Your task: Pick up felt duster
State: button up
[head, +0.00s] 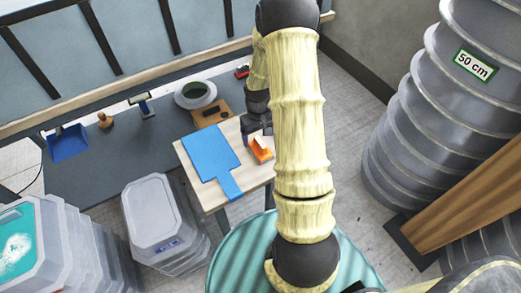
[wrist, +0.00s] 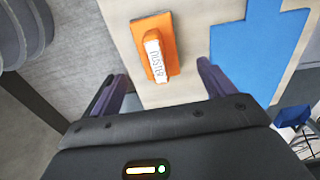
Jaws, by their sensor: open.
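The felt duster (head: 261,150) is an orange block with a white-topped grip, lying near the right edge of a small wooden table (head: 212,196). In the wrist view the duster (wrist: 154,50) shows its white label reading "DUSTER" and lies ahead of the fingers, between their lines. My gripper (head: 255,127) is beside the duster at the table's edge in the head view, partly hidden by my arm. In the wrist view my gripper (wrist: 160,85) has its two dark fingers wide apart with nothing between them. The duster is apart from both fingers.
A blue flat paddle-shaped sheet (head: 210,160) covers much of the table left of the duster. Behind stands a grey bench with a blue dustpan (head: 67,143), a brush and a round dish (head: 195,94). Stacked lidded tubs (head: 152,213) stand left; large grey moulds (head: 445,120) stand right.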

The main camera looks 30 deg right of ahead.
aim_at(260, 142)
jog(key=shift+f, duration=0.15)
jog(key=f, duration=0.3)
jog(key=f+b, duration=0.1)
jog(key=f, duration=0.1)
jog(key=shift+s+d, duration=0.1)
jog(key=shift+s, duration=0.3)
jog(key=c, duration=1.1)
